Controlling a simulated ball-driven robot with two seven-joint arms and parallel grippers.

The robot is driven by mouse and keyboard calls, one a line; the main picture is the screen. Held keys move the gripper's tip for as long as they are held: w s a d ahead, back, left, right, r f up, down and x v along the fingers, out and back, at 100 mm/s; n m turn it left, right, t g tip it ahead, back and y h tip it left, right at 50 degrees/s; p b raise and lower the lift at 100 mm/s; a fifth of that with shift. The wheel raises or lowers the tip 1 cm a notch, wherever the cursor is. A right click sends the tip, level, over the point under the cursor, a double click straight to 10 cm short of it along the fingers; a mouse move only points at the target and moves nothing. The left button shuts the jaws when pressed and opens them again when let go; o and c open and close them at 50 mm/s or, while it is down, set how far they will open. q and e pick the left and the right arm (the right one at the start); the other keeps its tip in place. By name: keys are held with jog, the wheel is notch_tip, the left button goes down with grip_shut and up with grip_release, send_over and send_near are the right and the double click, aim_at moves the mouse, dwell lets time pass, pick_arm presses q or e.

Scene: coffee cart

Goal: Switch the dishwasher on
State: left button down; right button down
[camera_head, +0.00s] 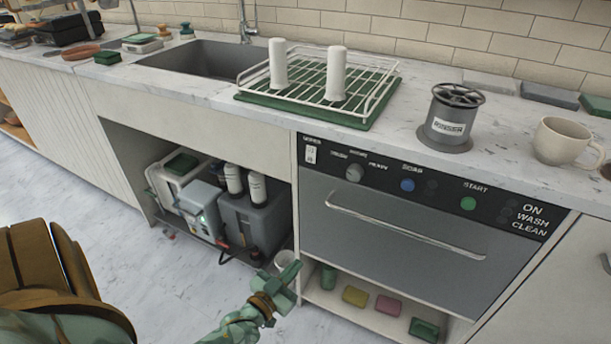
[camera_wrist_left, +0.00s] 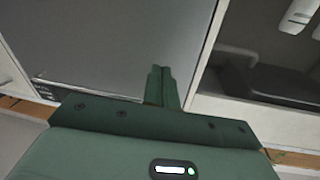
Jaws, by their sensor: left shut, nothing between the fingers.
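The dishwasher (camera_head: 400,240) is built in under the counter, its grey door closed with a long bar handle. Its black control panel (camera_head: 385,178) carries a white rocker switch (camera_head: 310,154) at the left end, a grey knob (camera_head: 354,173), a blue button (camera_head: 407,185) and a green START button (camera_head: 468,203). The words ON, WASH and CLEAN stand at its right end. My green left gripper (camera_head: 292,272) is shut and empty, low in front of the dishwasher's lower left corner, apart from the panel. Its closed fingers (camera_wrist_left: 160,84) also show in the left wrist view. My right gripper is not in view.
A white wire rack (camera_head: 385,82) on a green mat stands on the counter above. A grey rinser (camera_head: 450,118) and a cream mug (camera_head: 566,141) stand to its right. An open bay with grey machines (camera_head: 255,215) lies left. Colored blocks (camera_head: 388,306) sit on the shelf below.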

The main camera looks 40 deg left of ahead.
aim_at(310, 157)
pick_arm(q)
notch_tip(310, 157, up, 16)
jog(key=s+a+n+t+y, duration=0.1)
jog(key=a+n+t+y, duration=0.2)
jog(key=t, duration=0.3)
jog(key=shift+r+t+y, duration=0.15)
jog(key=shift+t+y, duration=0.15)
jog(key=shift+y, duration=0.6)
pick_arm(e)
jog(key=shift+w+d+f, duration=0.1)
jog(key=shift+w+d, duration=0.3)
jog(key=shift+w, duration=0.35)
